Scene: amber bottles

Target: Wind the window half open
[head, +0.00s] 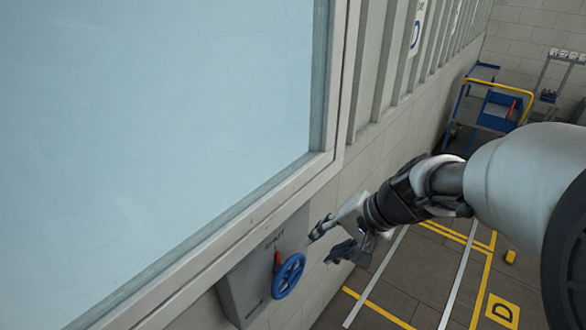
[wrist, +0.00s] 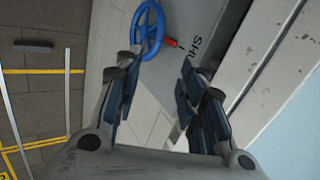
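The window (head: 160,120) is a large pale blue pane in a grey frame, filling the left of the head view. Below its frame a grey box (head: 250,290) on the wall carries a blue handwheel (head: 289,275) with a red part (head: 277,259) beside it. My gripper (head: 322,245) is open and empty, to the right of the handwheel and apart from it. In the wrist view the handwheel (wrist: 148,30) lies beyond the open fingers (wrist: 155,85), nearer the left finger. The red part (wrist: 170,42) and some lettering show beside it.
A blue and yellow cart (head: 495,100) stands by the wall at the far right. The window sill (head: 240,220) juts out above the box.

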